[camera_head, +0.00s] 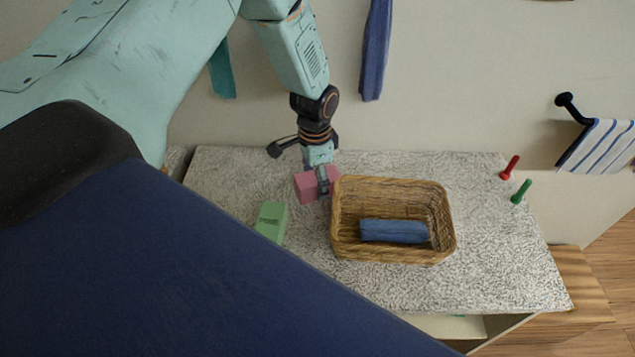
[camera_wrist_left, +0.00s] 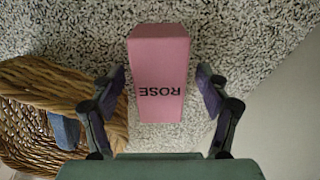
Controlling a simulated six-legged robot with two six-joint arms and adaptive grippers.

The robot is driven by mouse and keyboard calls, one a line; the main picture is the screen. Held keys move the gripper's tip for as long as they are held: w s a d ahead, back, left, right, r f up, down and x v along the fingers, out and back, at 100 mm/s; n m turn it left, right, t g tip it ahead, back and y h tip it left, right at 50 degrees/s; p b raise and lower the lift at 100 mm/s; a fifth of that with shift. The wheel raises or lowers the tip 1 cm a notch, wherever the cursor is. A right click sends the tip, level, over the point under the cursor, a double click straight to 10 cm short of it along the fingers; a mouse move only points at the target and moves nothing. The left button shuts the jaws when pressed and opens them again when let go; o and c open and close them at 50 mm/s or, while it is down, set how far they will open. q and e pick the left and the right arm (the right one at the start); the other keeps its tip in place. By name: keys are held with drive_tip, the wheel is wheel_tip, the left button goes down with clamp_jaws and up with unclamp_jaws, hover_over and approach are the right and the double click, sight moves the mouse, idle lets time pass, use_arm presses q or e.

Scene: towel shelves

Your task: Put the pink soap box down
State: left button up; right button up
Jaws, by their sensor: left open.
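The pink soap box (camera_head: 307,187) rests on the speckled counter, just left of the wicker basket. In the left wrist view the pink soap box (camera_wrist_left: 160,72) shows the word ROSE and lies between the fingers. My left gripper (camera_head: 322,180) is at the box from above. In the wrist view the left gripper (camera_wrist_left: 160,88) is open, with a gap between each finger and the box. My right gripper is not in view.
The wicker basket (camera_head: 343,246) holds a rolled blue towel (camera_head: 395,231) and is close beside my left gripper. A green box (camera_head: 271,221) lies to the left on the counter (camera_head: 480,285).

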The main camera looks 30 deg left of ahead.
use_arm(q)
drive_tip(key=shift+w+f, duration=0.1)
drive_tip(key=shift+f, duration=0.5)
drive_tip(key=shift+d, duration=0.1)
drive_tip(key=shift+c, duration=0.5)
drive_tip(key=c, duration=1.3)
drive_tip(key=shift+c, duration=0.2)
drive_tip(key=shift+r, duration=0.15)
